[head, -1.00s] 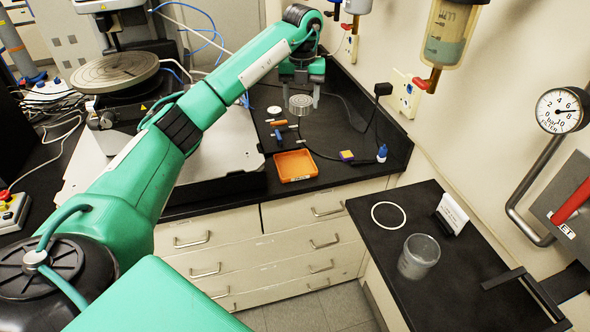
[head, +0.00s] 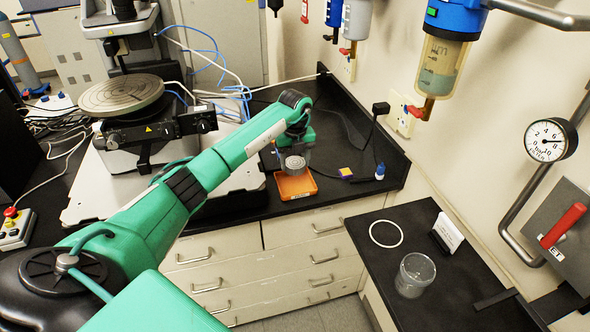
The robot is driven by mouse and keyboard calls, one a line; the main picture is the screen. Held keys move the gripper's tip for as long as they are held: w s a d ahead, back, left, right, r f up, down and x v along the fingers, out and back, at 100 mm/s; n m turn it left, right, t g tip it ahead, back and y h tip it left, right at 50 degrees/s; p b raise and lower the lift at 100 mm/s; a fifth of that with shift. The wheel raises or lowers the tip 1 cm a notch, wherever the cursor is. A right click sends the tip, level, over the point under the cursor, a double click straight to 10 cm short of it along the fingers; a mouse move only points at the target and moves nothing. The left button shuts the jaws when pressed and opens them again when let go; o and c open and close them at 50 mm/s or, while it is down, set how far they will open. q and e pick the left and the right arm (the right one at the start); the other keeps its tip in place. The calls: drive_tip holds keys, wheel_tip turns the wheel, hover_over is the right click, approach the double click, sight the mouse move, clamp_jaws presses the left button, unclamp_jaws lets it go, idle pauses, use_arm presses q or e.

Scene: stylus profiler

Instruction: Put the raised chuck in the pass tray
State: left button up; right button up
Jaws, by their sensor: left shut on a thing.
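My left gripper (head: 294,158) is shut on a small grey round chuck (head: 294,165), with small marks on its top face. It holds the chuck over the back part of the orange tray (head: 297,190) on the black counter. Whether the chuck touches the tray floor is hard to tell. The front of the tray is bare; its back is hidden behind the chuck and gripper. My right gripper is not in view.
A profiler with a large round stage (head: 121,95) stands at left. A purple-and-yellow block (head: 345,172) and a small blue-capped bottle (head: 380,172) lie right of the tray. The right counter holds a white ring (head: 386,233) and a glass jar (head: 415,275).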

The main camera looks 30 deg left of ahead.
sight(295, 173)
use_arm(q)
drive_tip(key=shift+f, duration=0.6)
wheel_tip(295, 173, down, 4)
drive_tip(key=shift+f+p, duration=0.1)
drive_tip(key=shift+p, duration=0.6)
drive_tip(key=shift+f, duration=0.2)
drive_tip(key=o, duration=1.7)
